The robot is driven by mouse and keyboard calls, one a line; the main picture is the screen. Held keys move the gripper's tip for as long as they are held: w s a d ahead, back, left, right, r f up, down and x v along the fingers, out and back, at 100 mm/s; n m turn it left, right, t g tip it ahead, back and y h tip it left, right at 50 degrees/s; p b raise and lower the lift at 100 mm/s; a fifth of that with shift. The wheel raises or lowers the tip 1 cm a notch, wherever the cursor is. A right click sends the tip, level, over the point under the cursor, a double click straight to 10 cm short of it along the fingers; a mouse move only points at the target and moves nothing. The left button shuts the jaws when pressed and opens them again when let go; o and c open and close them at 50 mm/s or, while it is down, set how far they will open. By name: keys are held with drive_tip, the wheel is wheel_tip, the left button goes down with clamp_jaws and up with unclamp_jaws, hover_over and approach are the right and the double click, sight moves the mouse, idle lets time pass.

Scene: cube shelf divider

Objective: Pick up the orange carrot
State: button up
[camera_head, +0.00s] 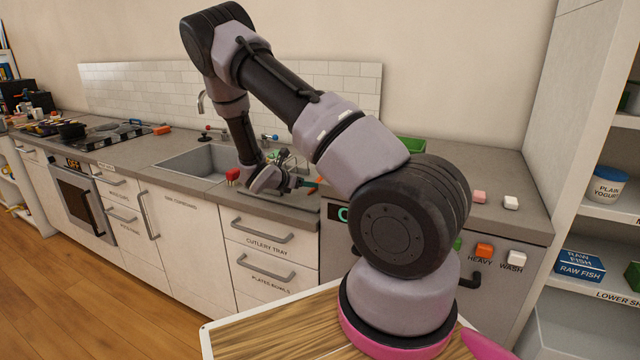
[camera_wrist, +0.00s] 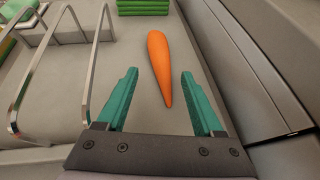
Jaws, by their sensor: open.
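The orange carrot (camera_wrist: 158,62) lies on the grey counter in the wrist view, its narrow tip pointing toward my gripper. My gripper (camera_wrist: 159,82) is open, with its two teal fingers on either side of the carrot's lower part and nothing held between them. Whether the fingers are level with the carrot or above it cannot be told. In the head view my gripper (camera_head: 300,184) is low over the counter, right of the sink, and the carrot cannot be made out there.
A metal wire rack (camera_wrist: 62,60) stands close to the left finger, with another orange item (camera_wrist: 5,40) at the far left edge. Green stacked pieces (camera_wrist: 143,7) are beyond the carrot. The sink (camera_head: 195,162) lies left of my gripper in the head view.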

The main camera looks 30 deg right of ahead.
drive_tip(key=x, duration=0.5)
drive_tip(key=shift+w+d+r, duration=0.1)
drive_tip(key=shift+d+r, duration=0.05)
clamp_jaws()
